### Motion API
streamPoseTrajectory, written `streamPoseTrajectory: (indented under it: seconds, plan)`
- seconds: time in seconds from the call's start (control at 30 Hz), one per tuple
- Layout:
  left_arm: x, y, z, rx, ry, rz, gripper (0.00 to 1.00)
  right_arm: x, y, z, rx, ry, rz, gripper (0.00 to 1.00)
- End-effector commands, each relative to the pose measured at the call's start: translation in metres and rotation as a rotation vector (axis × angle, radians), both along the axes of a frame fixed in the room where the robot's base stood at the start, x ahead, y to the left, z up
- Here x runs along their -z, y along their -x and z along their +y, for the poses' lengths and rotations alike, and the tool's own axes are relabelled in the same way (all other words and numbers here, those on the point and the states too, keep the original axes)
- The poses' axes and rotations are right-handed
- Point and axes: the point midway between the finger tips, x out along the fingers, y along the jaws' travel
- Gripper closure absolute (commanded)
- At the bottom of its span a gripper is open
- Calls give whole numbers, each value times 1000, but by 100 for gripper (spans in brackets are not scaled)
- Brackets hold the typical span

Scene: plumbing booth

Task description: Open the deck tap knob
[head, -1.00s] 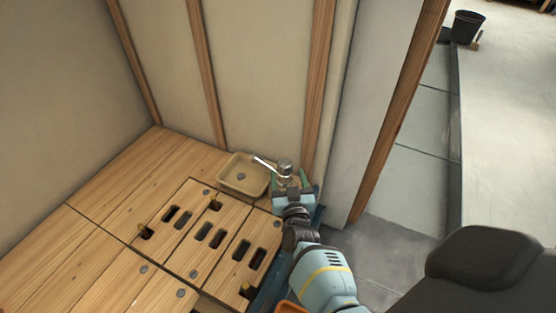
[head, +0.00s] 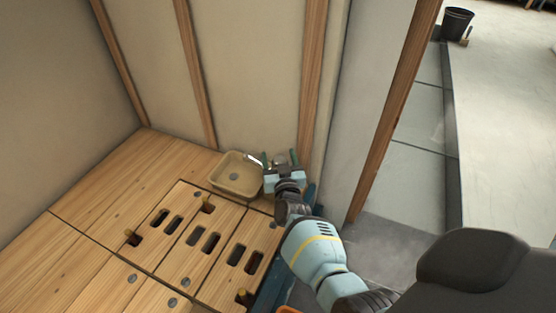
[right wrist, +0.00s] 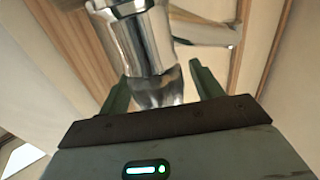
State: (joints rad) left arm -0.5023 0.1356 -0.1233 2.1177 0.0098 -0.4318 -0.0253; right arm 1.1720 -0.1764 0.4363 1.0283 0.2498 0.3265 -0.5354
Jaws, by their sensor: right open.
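The chrome deck tap (head: 280,159) stands at the back right of the wooden deck, beside the beige basin (head: 236,175). Its pale spout (head: 254,160) points left over the basin's rim. My right gripper (head: 280,157) is at the tap and hides most of it. In the right wrist view the shiny tap body (right wrist: 145,45) rises between the two green fingers of my open right gripper (right wrist: 157,80), and its side arm (right wrist: 205,33) reaches right. I cannot tell whether the fingers touch the tap. My left gripper is not in view.
Slotted wooden deck panels (head: 175,232) lie left of my right arm. Wall studs (head: 312,75) and a grey partition (head: 360,110) stand close behind and right of the tap. A black bucket (head: 457,23) is far off at the top right.

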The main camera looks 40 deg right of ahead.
Motion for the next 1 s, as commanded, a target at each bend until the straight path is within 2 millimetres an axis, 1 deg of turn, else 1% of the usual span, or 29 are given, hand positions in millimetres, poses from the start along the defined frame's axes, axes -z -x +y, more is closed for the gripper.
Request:
streamPoseTrajectory:
  seconds: [0.3, 0.37, 0.6, 0.67, 0.87, 1.0]
  plan:
    - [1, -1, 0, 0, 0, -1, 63, 0, -3, -2, 0, 0, 1, 35]
    - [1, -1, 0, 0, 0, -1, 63, 0, -3, -2, 0, 0, 1, 41]
    - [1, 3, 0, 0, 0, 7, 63, 0, -3, -2, 0, 0, 1, 73]
    - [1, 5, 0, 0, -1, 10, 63, 0, -3, -2, 0, 0, 1, 80]
    - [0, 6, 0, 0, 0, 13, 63, 0, -3, -2, -12, 1, 0, 80]
    - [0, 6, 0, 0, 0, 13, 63, 0, -3, -2, -50, 4, 2, 80]
